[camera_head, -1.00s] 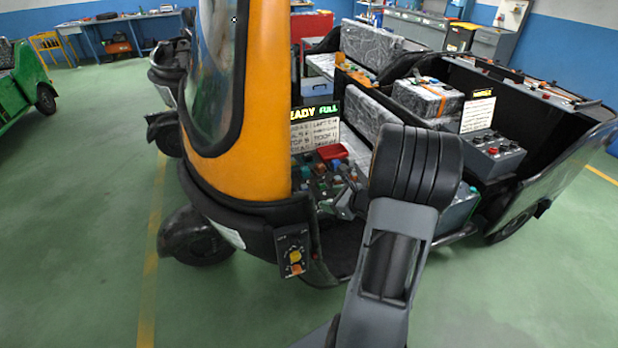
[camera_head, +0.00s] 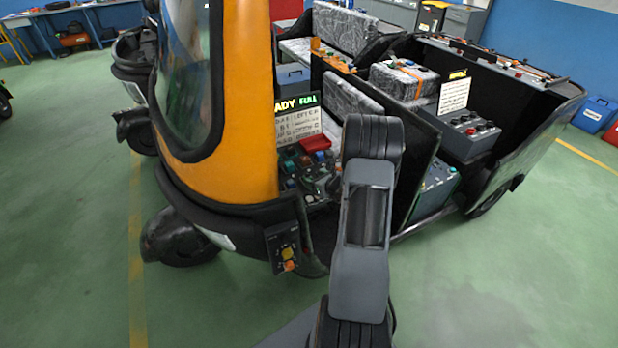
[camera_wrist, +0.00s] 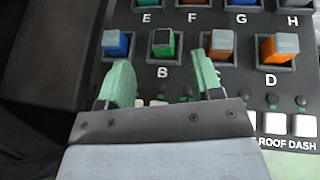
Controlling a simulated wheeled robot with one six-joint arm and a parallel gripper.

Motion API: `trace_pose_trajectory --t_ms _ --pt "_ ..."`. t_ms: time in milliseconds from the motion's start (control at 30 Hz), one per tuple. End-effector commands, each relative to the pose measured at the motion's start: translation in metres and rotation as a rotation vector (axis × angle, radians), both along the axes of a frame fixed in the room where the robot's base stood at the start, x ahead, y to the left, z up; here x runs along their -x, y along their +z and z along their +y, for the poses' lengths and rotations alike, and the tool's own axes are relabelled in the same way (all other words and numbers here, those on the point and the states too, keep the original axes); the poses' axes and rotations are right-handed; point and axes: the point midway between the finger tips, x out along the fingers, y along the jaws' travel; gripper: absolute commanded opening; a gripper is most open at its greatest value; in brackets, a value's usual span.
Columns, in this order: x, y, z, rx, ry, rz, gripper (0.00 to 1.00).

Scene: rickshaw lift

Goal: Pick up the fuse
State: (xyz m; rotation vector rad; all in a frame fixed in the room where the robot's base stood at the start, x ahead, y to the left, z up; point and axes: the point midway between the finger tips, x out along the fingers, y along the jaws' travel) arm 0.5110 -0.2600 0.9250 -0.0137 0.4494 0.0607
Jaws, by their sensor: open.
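In the wrist view, a row of fuses stands upright in dark sockets: a blue one (camera_wrist: 116,44), a green one (camera_wrist: 163,43) above the letter B, an orange-red one (camera_wrist: 222,44) and an orange one (camera_wrist: 279,48) above D. The task does not say which fuse. My gripper (camera_wrist: 160,78) is open and empty. Its green fingers are apart, with the green fuse just beyond the gap between them. In the head view, the fuse panel (camera_head: 306,170) is inside the rickshaw, and my arm hides most of my gripper.
White switches (camera_wrist: 304,125) sit lower right. A red block (camera_head: 316,144) stands on the panel below a lit sign (camera_head: 298,102). The orange rickshaw pillar (camera_head: 250,100) is left of it. Green floor (camera_head: 480,280) is open at right.

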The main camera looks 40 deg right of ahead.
Motion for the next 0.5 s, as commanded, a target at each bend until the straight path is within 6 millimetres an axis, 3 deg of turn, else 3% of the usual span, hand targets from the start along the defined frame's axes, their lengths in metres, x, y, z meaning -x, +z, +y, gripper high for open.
trace_pose_trajectory --t_ms 300,500 --pt "-0.036 -0.013 0.000 0.000 0.000 0.001 0.59" --pt "-0.043 -0.017 0.000 0.000 -0.001 0.000 0.59"
